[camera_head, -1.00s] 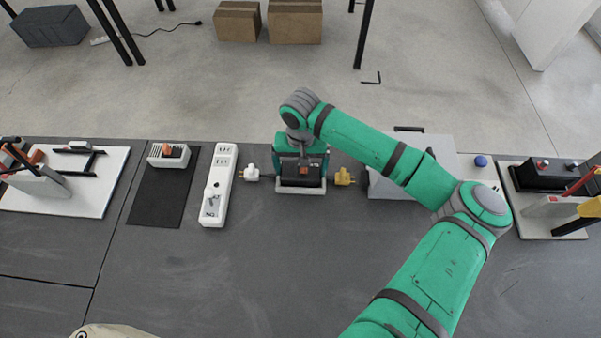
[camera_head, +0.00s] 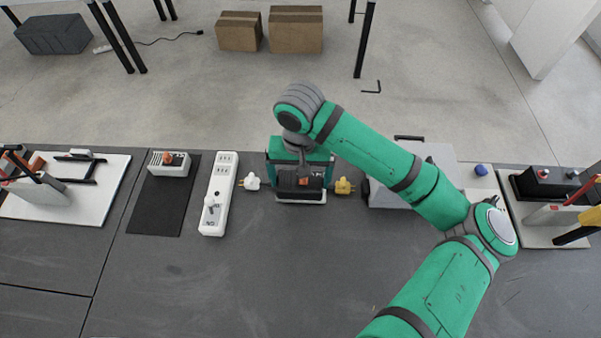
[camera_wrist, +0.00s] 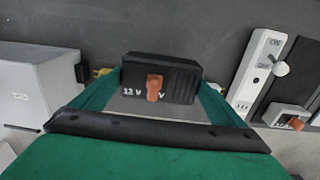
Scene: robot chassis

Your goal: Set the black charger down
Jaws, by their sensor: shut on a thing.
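The black charger (camera_head: 299,182) is a boxy block with an orange switch on its face. In the wrist view the charger (camera_wrist: 178,79) shows a "12 V" marking and sits between the green fingers. My gripper (camera_wrist: 160,82) is shut on it. In the head view my gripper (camera_head: 300,163) comes down on the charger from behind. A pale grey piece (camera_head: 301,197) shows just below the charger's front edge. I cannot tell whether the charger touches it or the table.
A white power strip (camera_head: 219,190), a white plug (camera_head: 251,182) and a yellow plug (camera_head: 343,186) flank the charger. A white charger (camera_head: 170,163) stands on a black mat (camera_head: 157,212) at left. A grey case (camera_head: 438,160) is at right. The front table (camera_head: 250,270) is clear.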

